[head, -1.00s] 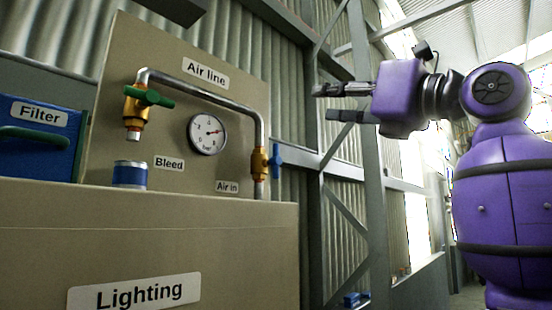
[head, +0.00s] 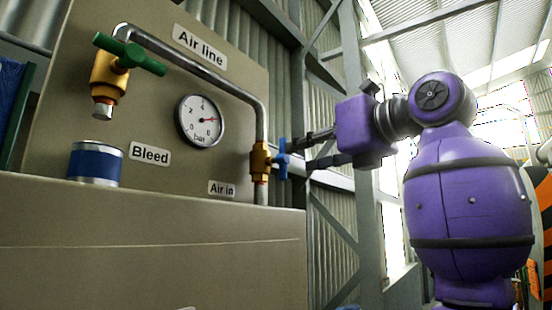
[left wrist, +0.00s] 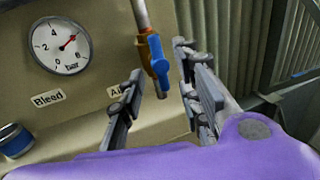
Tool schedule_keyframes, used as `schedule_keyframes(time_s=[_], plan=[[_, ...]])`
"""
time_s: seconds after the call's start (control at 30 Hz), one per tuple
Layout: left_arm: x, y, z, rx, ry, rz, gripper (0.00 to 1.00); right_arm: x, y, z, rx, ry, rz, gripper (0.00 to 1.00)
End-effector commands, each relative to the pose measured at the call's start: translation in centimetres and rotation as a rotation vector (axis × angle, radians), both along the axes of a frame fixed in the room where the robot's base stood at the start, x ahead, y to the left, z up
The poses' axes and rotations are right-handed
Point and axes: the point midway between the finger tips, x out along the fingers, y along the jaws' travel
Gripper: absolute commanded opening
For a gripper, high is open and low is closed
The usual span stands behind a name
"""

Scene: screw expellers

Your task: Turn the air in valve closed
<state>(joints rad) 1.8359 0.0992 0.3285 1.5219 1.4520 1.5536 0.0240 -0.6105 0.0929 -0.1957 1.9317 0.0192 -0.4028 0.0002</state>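The air in valve (head: 260,160) is a brass body low on the vertical end of the pipe, above the "Air in" label (head: 222,189). Its blue handle (head: 281,160) stands roughly upright, in line with the pipe. It also shows in the left wrist view (left wrist: 158,60). My left gripper (head: 297,154) is open, pointing at the handle from the right. In the left wrist view its fingers (left wrist: 163,80) are apart, with the handle in the gap near the fingertips. I cannot tell whether either finger touches it. My right gripper is not in view.
A pressure gauge (head: 201,121) is mounted left of the valve. The bleed valve (head: 108,80) with a green handle is further left, above a blue and silver can (head: 95,163). A beige ledge (head: 150,225) juts out below. Open space lies right of the panel.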

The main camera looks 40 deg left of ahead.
Motion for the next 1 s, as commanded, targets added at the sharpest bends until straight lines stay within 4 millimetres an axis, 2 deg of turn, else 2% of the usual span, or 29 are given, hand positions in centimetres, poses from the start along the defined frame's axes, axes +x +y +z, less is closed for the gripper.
schedule_keyframes(time_s=[0.4, 0.6, 0.83, 1.0], plan=[[0.6, 6.1, 0.3, 0.001, -0.005, 0.003, 0.32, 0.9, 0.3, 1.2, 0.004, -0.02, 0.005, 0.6], [0.9, 7.3, 0.2, 0.001, -0.003, 0.0, 0.32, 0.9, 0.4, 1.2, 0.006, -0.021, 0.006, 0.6], [1.0, 7.3, 0.0, 0.001, -0.001, 0.001, 0.32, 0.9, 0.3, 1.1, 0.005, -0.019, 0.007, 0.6], [1.0, 7.3, 0.1, 0.001, -0.001, 0.0, 0.09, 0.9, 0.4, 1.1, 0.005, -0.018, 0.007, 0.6]])
